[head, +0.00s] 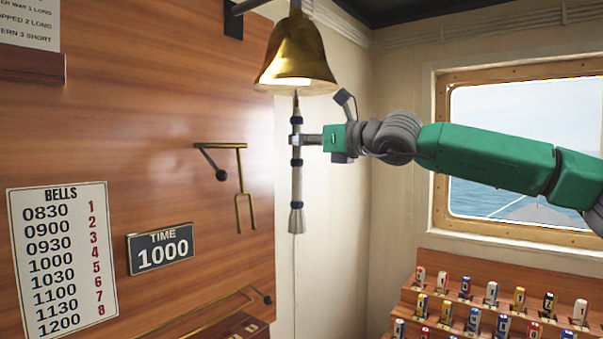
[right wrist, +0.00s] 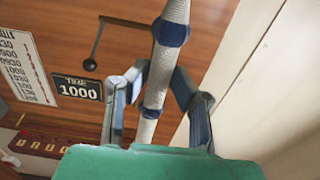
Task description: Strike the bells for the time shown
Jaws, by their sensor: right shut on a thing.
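A brass bell (head: 296,55) hangs from a dark bracket at the top middle of the head view. A pale rope with dark blue bands (head: 297,180) hangs straight below its mouth. My right gripper (head: 304,139) is shut on the upper part of this bell rope, just below the bell. The rope also shows between the fingers in the right wrist view (right wrist: 160,75). The time plate (head: 161,249) reads 1000. The bells chart (head: 64,260) lists times with red numbers, and 1000 stands beside 4. My left gripper is not in view.
A brass hook fitting with a dark knob (head: 241,185) is on the wood panel left of the rope. A rack of small coloured flag pieces (head: 480,305) stands at lower right below a window (head: 525,145). The space around the rope is clear.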

